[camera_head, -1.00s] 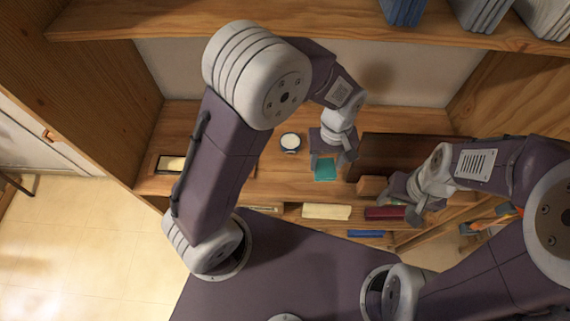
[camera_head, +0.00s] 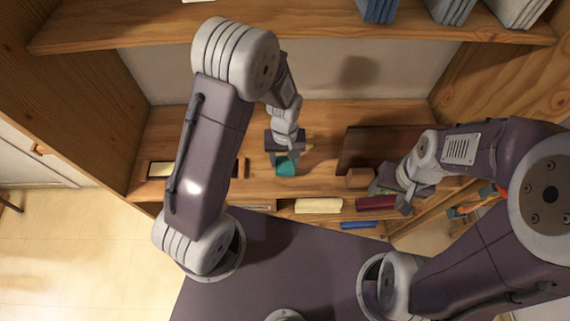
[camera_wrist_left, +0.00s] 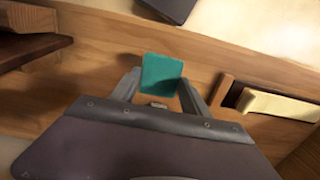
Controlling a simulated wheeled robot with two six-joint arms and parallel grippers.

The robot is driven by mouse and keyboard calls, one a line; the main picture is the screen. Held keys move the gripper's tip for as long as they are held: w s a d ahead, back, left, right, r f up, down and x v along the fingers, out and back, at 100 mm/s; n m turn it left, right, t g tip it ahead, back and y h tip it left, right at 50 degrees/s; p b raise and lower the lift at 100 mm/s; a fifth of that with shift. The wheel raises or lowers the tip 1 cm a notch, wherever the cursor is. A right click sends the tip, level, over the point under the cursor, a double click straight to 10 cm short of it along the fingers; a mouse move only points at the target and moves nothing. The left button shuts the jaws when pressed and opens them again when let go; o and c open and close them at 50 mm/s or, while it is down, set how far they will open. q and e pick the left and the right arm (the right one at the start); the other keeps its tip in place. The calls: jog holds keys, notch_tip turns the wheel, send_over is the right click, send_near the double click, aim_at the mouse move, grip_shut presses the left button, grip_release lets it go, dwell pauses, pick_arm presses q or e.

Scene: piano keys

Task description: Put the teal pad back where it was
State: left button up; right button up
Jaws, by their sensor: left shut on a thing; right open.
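The teal pad (camera_head: 287,168) is held in my left gripper (camera_head: 285,162), over the wooden shelf in the head view. In the left wrist view the pad (camera_wrist_left: 162,75) sits between the two grey fingers (camera_wrist_left: 160,92), which are shut on it. Wood shows beyond it; I cannot tell whether the pad touches the shelf. My right gripper (camera_head: 392,192) is open and empty at the shelf's front, near a dark red block (camera_head: 376,202).
A cream block in a dark frame (camera_wrist_left: 278,105) is right of the pad in the left wrist view. A brown wooden box (camera_head: 360,178) and dark panel (camera_head: 385,145) stand right of my left gripper. A cream block (camera_head: 318,205) lies below the shelf edge.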

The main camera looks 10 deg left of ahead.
aim_at(285, 163)
pick_arm(q)
notch_tip(285, 163, down, 4)
jog(key=shift+w, duration=0.1)
jog(key=shift+f, duration=0.1)
jog(key=o, duration=1.2)
